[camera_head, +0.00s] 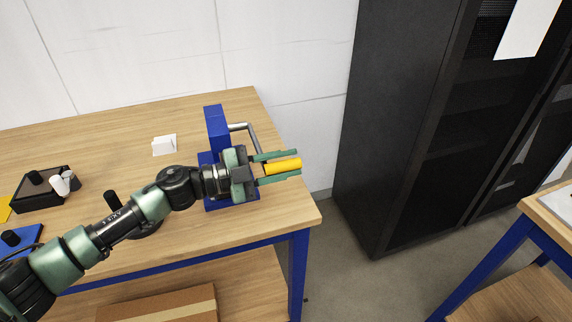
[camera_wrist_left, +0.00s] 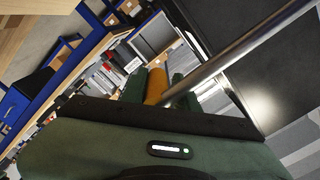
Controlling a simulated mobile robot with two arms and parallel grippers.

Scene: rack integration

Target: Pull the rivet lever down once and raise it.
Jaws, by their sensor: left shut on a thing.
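The rivet press (camera_head: 216,121) is blue and stands near the right end of the wooden table. Its lever (camera_head: 252,136) is a bent metal rod with a yellow handle (camera_head: 284,166) at its end. In the left wrist view the yellow handle (camera_wrist_left: 155,86) sits between the green fingers, and the metal rod (camera_wrist_left: 240,47) crosses the picture diagonally. My left wrist hides part of the press. My right gripper is in neither view.
A tall black rack (camera_head: 395,120) stands to the right across a floor gap. Another table (camera_head: 545,215) is at the far right.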

